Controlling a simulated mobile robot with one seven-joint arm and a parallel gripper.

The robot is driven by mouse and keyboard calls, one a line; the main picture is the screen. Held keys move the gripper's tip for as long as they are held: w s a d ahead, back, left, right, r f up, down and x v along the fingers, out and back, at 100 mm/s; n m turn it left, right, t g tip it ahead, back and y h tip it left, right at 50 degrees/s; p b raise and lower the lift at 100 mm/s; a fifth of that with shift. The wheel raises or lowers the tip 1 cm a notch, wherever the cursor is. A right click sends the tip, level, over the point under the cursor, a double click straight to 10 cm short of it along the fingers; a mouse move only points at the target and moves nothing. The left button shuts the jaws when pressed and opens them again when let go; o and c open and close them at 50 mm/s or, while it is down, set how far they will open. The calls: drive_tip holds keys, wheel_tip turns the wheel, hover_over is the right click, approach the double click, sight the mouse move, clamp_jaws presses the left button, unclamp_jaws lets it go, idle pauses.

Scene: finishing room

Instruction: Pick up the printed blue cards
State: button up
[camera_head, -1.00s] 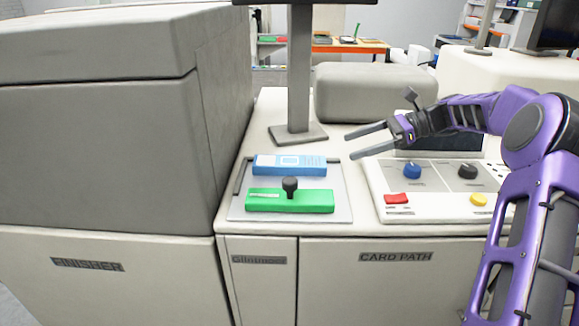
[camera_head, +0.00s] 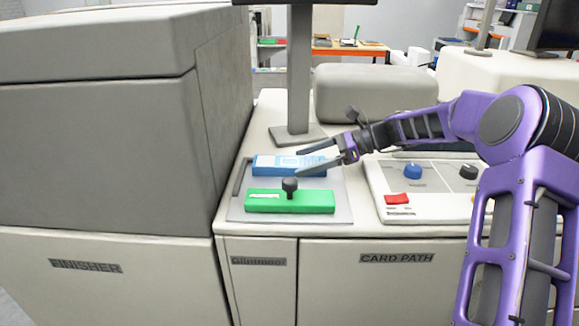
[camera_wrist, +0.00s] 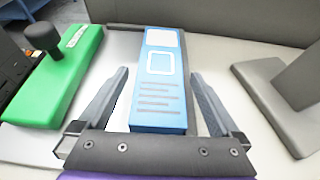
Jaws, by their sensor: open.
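The printed blue cards (camera_head: 275,164) form a flat light-blue stack on the grey tray (camera_head: 236,208), behind a green block (camera_head: 262,202) with a black knob. In the wrist view the blue cards (camera_wrist: 160,75) show a white outlined square and printed lines. My gripper (camera_head: 299,161) is open, reaching in from the right over the right end of the blue stack. In the wrist view its two fingers (camera_wrist: 158,88) stand on either side of the near part of the stack, with gaps on both sides. Whether the fingertips are at the height of the cards is hard to tell.
A grey monitor post and base (camera_head: 298,135) stand right behind the tray. The green block (camera_wrist: 56,75) lies beside the stack. A control panel with a blue knob (camera_head: 413,171) and a red button (camera_head: 397,199) is to the right. The tall finisher housing (camera_head: 110,150) bounds the left.

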clamp_jaws()
wheel_tip(320, 180, up, 10)
drive_tip(key=p, duration=0.1)
idle(0.8)
